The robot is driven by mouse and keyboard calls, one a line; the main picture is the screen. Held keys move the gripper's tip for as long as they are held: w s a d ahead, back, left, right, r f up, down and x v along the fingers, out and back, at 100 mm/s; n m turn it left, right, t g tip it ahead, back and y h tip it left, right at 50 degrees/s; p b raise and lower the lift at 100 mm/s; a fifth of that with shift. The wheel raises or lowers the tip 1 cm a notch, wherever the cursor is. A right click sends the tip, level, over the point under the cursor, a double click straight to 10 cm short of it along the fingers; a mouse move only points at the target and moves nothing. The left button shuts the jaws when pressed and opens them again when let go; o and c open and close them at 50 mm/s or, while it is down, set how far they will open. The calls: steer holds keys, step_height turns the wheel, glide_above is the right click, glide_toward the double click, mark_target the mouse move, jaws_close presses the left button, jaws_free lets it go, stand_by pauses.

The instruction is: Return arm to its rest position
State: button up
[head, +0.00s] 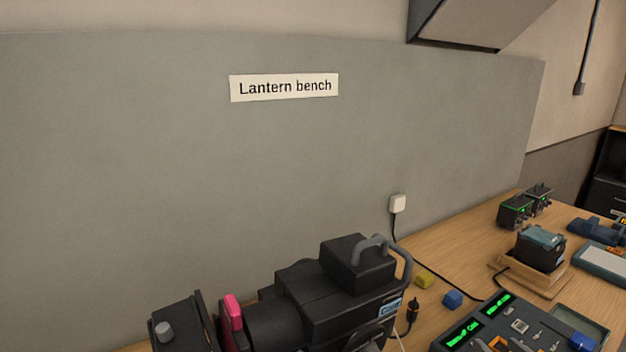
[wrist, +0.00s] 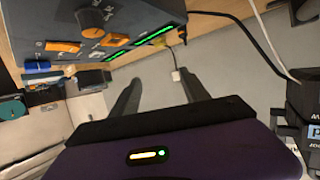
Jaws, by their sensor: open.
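In the wrist view my gripper (wrist: 160,88) shows two dark fingers set well apart, with nothing between them. The lighting console (wrist: 120,25) fills the upper left of that view, with a round knob, orange and blue fader caps and green displays. In the head view the console (head: 510,325) is cut off at the lower right, with lit green displays and several caps. My gripper does not show in the head view, so its height above the bench is unclear.
A black lantern (head: 315,300) with a pink tab stands on the wooden bench (head: 455,255). A yellow block (head: 424,280) and blue block (head: 453,299) lie near it. A boxy device (head: 540,248) sits on a wooden tray. A cable runs from the wall plug (head: 397,204).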

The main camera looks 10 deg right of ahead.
steer(key=s+a+y, duration=0.1)
steer(key=s+a, duration=0.6)
steer(key=s, duration=0.4)
steer(key=s+a+f+n, duration=0.1)
steer(key=s+a, duration=0.6)
steer(key=s, duration=0.4)
steer(key=s+a+f+n+t+y, duration=0.1)
steer(key=s+a, duration=0.6)
steer(key=s, duration=0.4)
steer(key=shift+s+a+y, duration=0.3)
steer(key=shift+a, duration=0.05)
